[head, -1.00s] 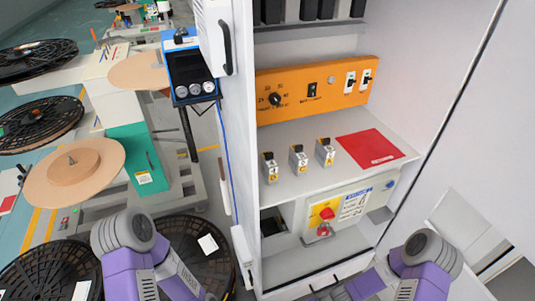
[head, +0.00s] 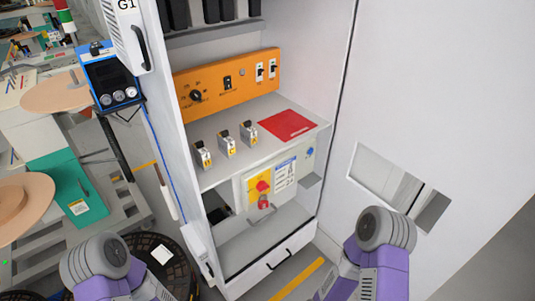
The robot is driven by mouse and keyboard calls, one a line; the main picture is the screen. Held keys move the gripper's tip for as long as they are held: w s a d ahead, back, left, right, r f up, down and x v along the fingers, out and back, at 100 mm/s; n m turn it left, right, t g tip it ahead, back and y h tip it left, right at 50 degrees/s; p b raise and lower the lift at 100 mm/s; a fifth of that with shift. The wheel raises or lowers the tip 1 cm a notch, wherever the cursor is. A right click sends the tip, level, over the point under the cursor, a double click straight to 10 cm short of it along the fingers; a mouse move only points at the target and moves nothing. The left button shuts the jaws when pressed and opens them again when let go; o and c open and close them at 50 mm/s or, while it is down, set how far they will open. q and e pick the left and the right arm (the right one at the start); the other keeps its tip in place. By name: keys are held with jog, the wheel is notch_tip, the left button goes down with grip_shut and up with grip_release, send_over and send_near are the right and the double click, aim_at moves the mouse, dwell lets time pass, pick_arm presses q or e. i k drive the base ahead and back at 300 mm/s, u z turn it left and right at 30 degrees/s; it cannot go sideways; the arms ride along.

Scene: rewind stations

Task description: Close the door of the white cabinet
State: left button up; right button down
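The white cabinet (head: 208,168) stands open in the middle of the head view, its shelves and contents exposed. Its white door (head: 440,90) appears as the large panel on the right, swung wide open. The door has a rectangular window (head: 390,180) low down. My purple and grey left arm shows at the bottom left, and my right arm at the bottom right, in front of the lower door area. Both grippers are outside the picture, so their fingers cannot be seen.
Inside are an orange control panel (head: 228,84), a red sheet (head: 287,125), several small switch units and a box with a red knob (head: 263,187). A blue-framed gauge box (head: 110,82) stands left of the cabinet. Black reels lie on the floor at the lower left.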

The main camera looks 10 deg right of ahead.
aim_at(443, 91)
jog(key=k, duration=0.55)
jog(key=z, duration=1.3)
jog(key=i, duration=1.15)
jog(key=u, duration=1.25)
jog(key=i, duration=0.6)
jog(key=u, duration=1.65)
jog(key=k, duration=2.5)
jog(key=z, duration=1.4)
jog(key=i, duration=0.35)
jog(key=u, duration=0.2)
